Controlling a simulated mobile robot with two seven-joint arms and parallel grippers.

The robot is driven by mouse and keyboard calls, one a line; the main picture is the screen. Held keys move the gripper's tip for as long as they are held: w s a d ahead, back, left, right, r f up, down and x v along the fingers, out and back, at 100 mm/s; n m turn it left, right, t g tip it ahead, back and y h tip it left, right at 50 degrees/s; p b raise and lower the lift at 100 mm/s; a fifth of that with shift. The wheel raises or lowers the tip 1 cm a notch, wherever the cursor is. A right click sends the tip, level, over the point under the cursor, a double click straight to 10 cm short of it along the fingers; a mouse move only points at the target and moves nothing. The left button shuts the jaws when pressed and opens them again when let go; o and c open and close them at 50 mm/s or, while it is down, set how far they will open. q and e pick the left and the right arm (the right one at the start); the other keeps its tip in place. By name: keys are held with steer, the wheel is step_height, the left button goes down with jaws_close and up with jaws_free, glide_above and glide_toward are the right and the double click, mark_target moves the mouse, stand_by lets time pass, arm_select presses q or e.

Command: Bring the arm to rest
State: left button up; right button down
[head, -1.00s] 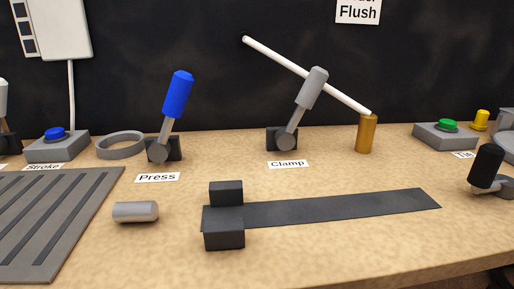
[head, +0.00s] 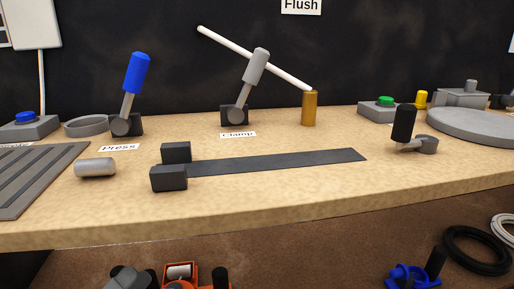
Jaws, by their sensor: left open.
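My left gripper (head: 132,278) shows only in part, as a grey and black shape at the bottom edge, left of centre. It is open. It is below the bench's front edge in the picture, apart from everything on the bench top (head: 290,185). Nothing shows held in it, though most of it is cut off by the frame. My right gripper is not in view.
The bench carries a blue Press lever (head: 137,75), a grey Clamp lever (head: 256,68), a dark strip (head: 280,162) and a grey cylinder (head: 96,167). Below are an orange-framed device (head: 193,271), a blue part (head: 405,276) and a black coil (head: 450,248).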

arm_select(q)
steer(key=s+d+f+n+g+y+b, duration=0.25)
steer(key=d+f+n+y, duration=0.2)
steer(key=n, duration=0.85)
steer(key=s+d+f+n+g+y+b, duration=0.2)
steer(key=s+d+f+n+y, duration=0.25)
steer(key=n, duration=0.95)
steer(key=s+a+r+g+y+p, duration=0.1)
steer(key=r+p, duration=0.6)
steer(key=p, duration=1.1)
steer(key=s+a+r+n+g+y+p, duration=0.1)
steer(key=a+r+p, duration=0.4)
steer(key=p, duration=1.4)
step_height(320, 180, up, 2)
steer(key=shift+s+a+r+g+y, duration=0.2)
steer(key=shift+s+g+y, duration=0.3)
steer(key=shift+s, duration=0.35)
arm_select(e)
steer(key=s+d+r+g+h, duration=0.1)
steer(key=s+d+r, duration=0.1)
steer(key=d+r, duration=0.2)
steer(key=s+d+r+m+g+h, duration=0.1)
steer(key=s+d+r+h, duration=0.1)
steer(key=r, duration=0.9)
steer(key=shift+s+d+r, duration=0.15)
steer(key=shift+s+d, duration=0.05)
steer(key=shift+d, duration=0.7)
